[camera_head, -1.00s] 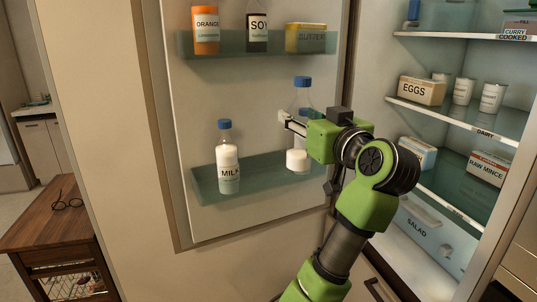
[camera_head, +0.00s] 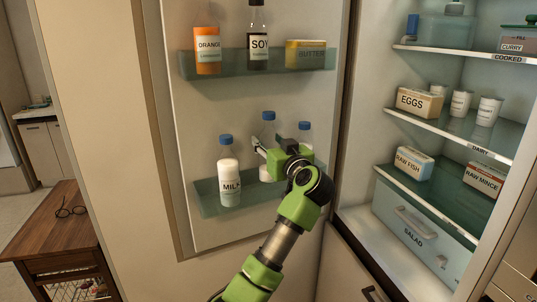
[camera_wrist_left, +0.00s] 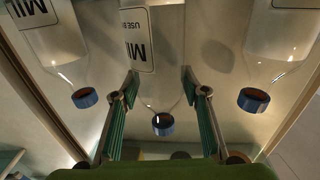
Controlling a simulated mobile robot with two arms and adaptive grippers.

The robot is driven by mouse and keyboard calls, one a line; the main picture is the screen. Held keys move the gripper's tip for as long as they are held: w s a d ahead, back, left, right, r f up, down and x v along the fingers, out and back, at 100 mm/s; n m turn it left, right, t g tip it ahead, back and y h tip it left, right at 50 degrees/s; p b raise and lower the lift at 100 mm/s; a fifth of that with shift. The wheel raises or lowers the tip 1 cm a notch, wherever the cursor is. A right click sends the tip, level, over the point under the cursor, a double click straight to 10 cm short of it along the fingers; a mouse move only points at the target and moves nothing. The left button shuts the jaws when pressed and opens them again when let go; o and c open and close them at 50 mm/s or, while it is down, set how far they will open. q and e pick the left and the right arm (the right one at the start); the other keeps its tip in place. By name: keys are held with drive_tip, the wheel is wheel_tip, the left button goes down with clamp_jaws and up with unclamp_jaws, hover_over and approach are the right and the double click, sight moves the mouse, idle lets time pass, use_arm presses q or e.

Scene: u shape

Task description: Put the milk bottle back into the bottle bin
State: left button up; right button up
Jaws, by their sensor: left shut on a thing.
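Three milk bottles with blue caps show at the lower door shelf, the teal see-through bottle bin (camera_head: 210,200). One bottle (camera_head: 229,172) stands in its left end, labelled MILK. Another (camera_head: 304,134) is at the right, mostly behind my arm. My left gripper (camera_head: 262,150) is shut on the middle milk bottle (camera_head: 268,128), between the other two. Its cap sits higher than theirs; its lower part is largely hidden, so I cannot tell whether it touches the bin floor. In the wrist view, the fingers flank this bottle (camera_wrist_left: 140,40). My right gripper is out of view.
The upper door shelf holds an orange bottle (camera_head: 207,50), a soy bottle (camera_head: 258,40) and butter (camera_head: 306,54). Right of the door, the fridge shelves hold eggs (camera_head: 419,102), cups, raw fish (camera_head: 413,162) and raw mince (camera_head: 484,178). A wooden cart (camera_head: 40,235) stands at left.

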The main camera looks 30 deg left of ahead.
use_arm(q)
wheel_tip(320, 180, down, 4)
drive_tip(key=shift+r, duration=0.2)
drive_tip(key=shift+a+f+p, duration=0.15)
drive_tip(key=shift+f+p, duration=0.05)
drive_tip(key=shift+p, duration=0.25)
drive_tip(key=shift+w+a+f, duration=0.1)
drive_tip(key=shift+f, duration=0.1)
drive_tip(key=o, duration=1.4)
drive_tip(key=shift+f, duration=0.15)
